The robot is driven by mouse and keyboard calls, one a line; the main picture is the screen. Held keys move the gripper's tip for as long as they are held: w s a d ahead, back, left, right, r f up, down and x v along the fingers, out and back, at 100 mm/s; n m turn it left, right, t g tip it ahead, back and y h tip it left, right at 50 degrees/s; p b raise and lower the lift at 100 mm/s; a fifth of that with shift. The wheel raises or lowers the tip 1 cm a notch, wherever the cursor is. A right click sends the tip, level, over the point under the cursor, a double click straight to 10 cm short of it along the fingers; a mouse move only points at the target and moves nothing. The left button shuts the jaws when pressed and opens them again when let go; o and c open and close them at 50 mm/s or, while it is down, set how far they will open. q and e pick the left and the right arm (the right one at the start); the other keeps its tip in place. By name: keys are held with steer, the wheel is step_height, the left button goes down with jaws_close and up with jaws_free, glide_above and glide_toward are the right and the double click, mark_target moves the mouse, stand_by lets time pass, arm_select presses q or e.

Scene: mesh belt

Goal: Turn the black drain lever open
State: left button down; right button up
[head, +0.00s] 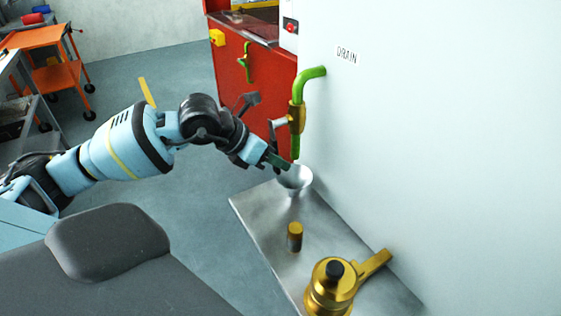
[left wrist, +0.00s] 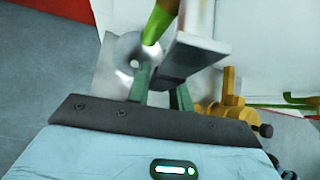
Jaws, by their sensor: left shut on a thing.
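A brass valve (head: 297,117) sits on the green drain pipe (head: 312,74), beside the "DRAIN" label (head: 347,55) on the pale wall. Its lever (head: 273,132) looks grey rather than black here and sticks out left of the valve, bending downward. My left gripper (head: 279,161) is at the lever's lower end, shut on it. The fingers partly hide the grip. My right gripper is not in view.
A metal funnel (head: 294,180) stands under the pipe's outlet on a metal tray (head: 265,215). A brass cylinder (head: 295,238) and a larger brass fitting (head: 330,288) stand nearer. A red cabinet (head: 240,75) is behind, and an orange cart (head: 58,78) is far left. Open floor lies left.

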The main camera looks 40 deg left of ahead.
arm_select(q)
steer(key=shift+w+a+f+m+t+y+b, duration=0.1)
steer(key=shift+w+a+m+t+y+b, duration=0.1)
steer(key=shift+a+y, duration=0.15)
steer(key=shift+w+a+f+m+t+y+b, duration=0.15)
steer(key=shift+a+m+y, duration=0.1)
steer(key=shift+y, duration=0.2)
steer(key=shift+a+r, duration=0.15)
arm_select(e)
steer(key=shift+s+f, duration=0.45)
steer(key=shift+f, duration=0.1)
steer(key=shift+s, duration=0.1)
arm_select(q)
steer(key=c, duration=1.2)
jaws_free()
steer(key=shift+c, duration=0.2)
